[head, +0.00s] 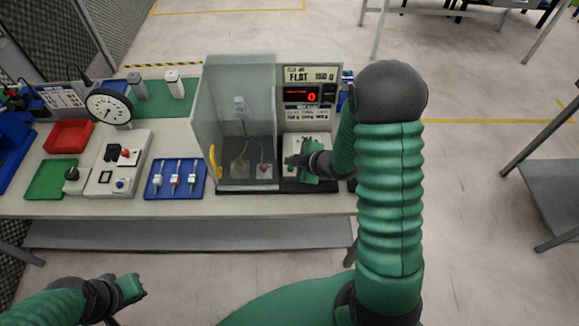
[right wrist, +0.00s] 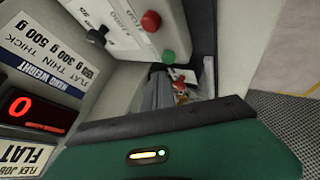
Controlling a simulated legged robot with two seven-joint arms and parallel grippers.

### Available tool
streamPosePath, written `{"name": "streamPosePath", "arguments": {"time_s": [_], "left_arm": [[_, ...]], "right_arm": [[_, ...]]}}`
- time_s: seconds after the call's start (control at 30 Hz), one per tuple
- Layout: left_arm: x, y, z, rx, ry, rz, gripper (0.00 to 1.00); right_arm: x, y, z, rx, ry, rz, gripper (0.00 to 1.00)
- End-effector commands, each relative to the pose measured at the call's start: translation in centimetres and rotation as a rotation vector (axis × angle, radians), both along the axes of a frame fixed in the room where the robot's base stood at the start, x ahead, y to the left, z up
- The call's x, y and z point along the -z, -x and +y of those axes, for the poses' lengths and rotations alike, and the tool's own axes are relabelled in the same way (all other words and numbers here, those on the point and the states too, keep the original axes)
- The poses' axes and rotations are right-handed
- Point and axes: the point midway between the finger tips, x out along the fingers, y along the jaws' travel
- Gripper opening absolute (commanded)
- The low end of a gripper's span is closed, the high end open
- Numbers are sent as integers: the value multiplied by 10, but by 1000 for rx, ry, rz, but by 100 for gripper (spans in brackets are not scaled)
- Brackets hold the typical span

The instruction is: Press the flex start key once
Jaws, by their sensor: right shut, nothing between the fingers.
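The flex tester's pale control box (head: 297,142) stands at the right of the clear-walled test chamber. In the right wrist view this box (right wrist: 115,20) carries a red button (right wrist: 150,20), a green button (right wrist: 168,55) and a dark knob (right wrist: 97,36). No key label is legible there. My right gripper (head: 307,174) is over the front of the box and hides part of it. In the wrist view its grey fingers (right wrist: 158,90) are shut and empty, close below the green button; contact cannot be told. My left gripper (head: 140,290) is low at the front left, away from the bench.
The display (head: 305,96) shows a red 0, and the card above reads FLAT 150 g. The clear chamber (head: 222,110) walls off the space to the left. A blue tray (head: 150,192), dial gauge (head: 108,106), and red (head: 68,136) and green trays (head: 45,185) stand farther left.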

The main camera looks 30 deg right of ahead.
Motion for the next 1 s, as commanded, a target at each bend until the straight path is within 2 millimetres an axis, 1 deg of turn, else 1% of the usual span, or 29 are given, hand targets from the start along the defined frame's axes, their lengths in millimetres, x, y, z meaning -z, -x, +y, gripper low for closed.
{"name": "streamPosePath", "arguments": {"time_s": [0.3,0.63,0.87,1.0], "left_arm": [[0,0,0,0,0,0,0],[0,0,0,0,0,0,0],[7,0,0,0,0,0,0],[7,0,0,0,0,0,0]], "right_arm": [[1,0,-3,3,-3,0,0],[1,0,-1,1,-1,0,0],[7,1,3,0,-1,0,0],[6,1,3,1,-1,0,0]]}}
